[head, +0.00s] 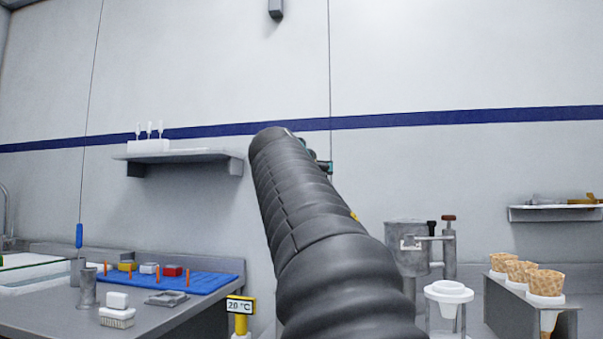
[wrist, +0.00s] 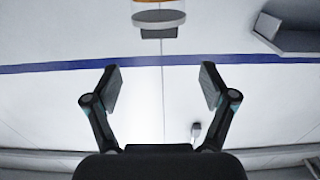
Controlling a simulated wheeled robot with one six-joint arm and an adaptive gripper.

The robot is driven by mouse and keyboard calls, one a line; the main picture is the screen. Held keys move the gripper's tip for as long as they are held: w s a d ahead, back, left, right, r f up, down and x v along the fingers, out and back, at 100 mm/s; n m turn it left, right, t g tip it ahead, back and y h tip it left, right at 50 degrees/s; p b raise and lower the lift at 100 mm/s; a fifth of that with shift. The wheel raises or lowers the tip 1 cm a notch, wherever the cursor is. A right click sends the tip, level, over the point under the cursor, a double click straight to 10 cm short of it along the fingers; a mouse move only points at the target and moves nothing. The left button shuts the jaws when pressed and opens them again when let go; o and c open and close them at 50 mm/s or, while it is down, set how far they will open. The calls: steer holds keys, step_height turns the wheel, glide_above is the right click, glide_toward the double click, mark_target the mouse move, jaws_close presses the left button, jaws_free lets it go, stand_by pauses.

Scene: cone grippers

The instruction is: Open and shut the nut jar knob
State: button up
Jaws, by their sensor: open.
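My gripper (wrist: 162,85) is open and empty in the wrist view, its two fingers spread wide with bare wall between them. A rounded white and orange-brown thing with a grey part (wrist: 160,18) is cut off by the top edge of the wrist view, apart from the fingertips. It may be the nut jar, but I cannot tell for sure, and no knob can be made out. In the head view my dark arm rises through the middle and hides what lies behind it. Only a small bit of my gripper (head: 324,167) shows past the arm there.
A wall shelf (head: 190,155) is left of my arm, above a counter with a blue mat (head: 205,283). A grey metal canister (head: 407,236), a white cup in a stand (head: 448,293) and a holder with waffle cones (head: 517,268) stand right.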

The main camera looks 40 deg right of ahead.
steer(key=p+x, duration=0.3)
steer(key=x, duration=0.7)
steer(key=shift+w+d, duration=0.2)
steer(key=shift+d, duration=0.05)
steer(key=c, duration=1.2)
steer(key=shift+o, duration=0.2)
